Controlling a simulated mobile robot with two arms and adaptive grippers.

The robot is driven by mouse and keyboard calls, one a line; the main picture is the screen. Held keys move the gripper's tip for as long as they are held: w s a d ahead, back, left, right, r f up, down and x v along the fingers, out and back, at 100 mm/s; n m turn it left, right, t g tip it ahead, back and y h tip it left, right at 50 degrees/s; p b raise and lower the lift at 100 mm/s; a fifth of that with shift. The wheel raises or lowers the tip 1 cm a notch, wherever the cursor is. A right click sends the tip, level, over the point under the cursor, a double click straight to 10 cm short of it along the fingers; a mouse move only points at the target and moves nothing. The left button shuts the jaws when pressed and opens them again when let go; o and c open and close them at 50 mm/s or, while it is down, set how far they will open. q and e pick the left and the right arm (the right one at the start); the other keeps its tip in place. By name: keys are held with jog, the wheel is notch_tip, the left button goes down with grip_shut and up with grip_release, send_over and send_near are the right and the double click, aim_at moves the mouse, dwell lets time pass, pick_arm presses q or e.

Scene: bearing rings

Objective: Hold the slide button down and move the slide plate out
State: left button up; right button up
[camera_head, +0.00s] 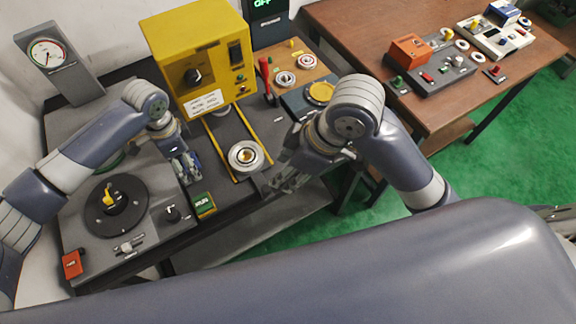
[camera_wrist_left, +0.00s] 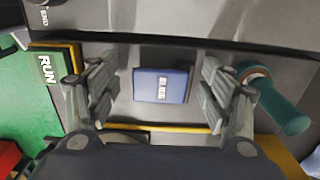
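The blue button (camera_wrist_left: 162,85), with white lettering that looks like SLIDE, lies between the fingers of my left gripper (camera_wrist_left: 160,78) in the left wrist view. The fingers are spread wide on either side of it. In the head view my left gripper (camera_head: 187,168) points down over the bench and mostly hides this button. The slide plate (camera_head: 228,135) seems to be the dark strip between two yellow rails below the yellow machine. A silver ring (camera_head: 246,156) sits at its near end. My right gripper (camera_head: 284,181) is right of the ring, near the bench edge; its fingers are unclear.
The yellow machine (camera_head: 200,55) stands behind the rails. A green RUN button (camera_head: 204,205) with a yellow border is near my left gripper; it also shows in the left wrist view (camera_wrist_left: 48,68). A black turntable (camera_head: 115,208) is left. A teal handle (camera_wrist_left: 275,105) lies right in the wrist view.

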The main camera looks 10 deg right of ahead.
pick_arm(q)
jog(key=shift+w+r, duration=0.1)
jog(key=shift+r, duration=0.3)
notch_tip(320, 180, up, 11)
jog(key=shift+r, duration=0.15)
dwell(0.4)
notch_tip(320, 180, up, 6)
jog(key=p, duration=0.7)
dwell(0.4)
